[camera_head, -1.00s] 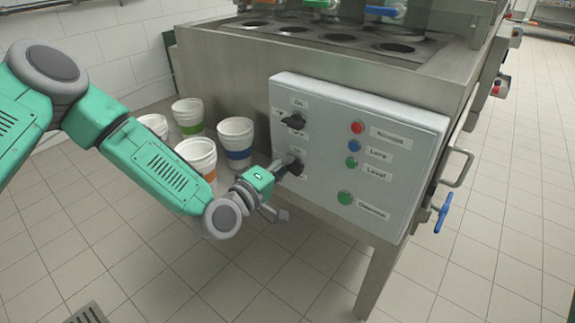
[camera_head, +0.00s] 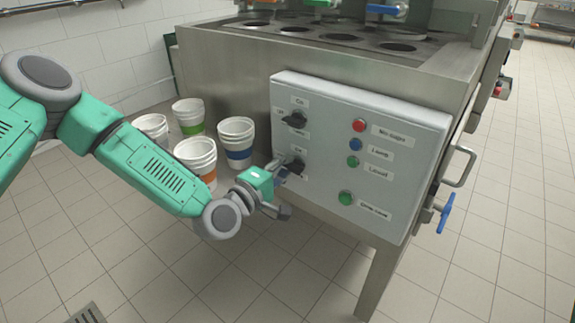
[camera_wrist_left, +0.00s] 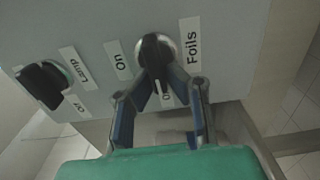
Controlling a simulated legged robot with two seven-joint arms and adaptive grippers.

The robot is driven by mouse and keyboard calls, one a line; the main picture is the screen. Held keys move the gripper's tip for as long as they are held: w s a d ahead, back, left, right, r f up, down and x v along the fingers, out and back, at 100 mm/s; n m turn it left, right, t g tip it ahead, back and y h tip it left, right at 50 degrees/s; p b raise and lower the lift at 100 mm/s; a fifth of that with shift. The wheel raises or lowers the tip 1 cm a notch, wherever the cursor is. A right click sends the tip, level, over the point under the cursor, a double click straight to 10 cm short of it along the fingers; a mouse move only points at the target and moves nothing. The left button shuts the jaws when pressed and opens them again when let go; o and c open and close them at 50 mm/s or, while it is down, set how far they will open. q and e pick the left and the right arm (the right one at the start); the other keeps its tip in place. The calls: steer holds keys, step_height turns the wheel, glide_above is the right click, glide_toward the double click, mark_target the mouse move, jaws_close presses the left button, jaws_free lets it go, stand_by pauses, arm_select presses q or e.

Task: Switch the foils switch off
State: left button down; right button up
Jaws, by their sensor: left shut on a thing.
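The foils switch is a black rotary knob (camera_wrist_left: 156,52) on the grey panel, with a "Foils" label to its right and an "On" label to its left in the left wrist view. Another label below it is partly hidden by the fingers. The knob's handle stands roughly upright in that view, its lower end between the fingers. My left gripper (camera_wrist_left: 157,82) is shut on this knob. In the head view the left gripper (camera_head: 281,172) meets the lower knob (camera_head: 296,165) at the panel's left side. My right gripper is not in view.
The lamp switch (camera_wrist_left: 43,84) sits left of the foils switch. The control panel (camera_head: 400,205) also carries red, blue and green buttons. Several stacks of cups (camera_head: 236,130) stand behind my left forearm. A blue-handled valve (camera_head: 445,212) is at the right.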

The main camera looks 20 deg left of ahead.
arm_select(q)
steer(key=c, duration=1.7)
jaws_free()
steer(key=shift+s+f, duration=0.2)
steer(key=shift+f, duration=0.25)
steer(key=shift+o, duration=0.5)
steer(key=shift+a+r, duration=0.2)
steer(key=v, duration=1.2)
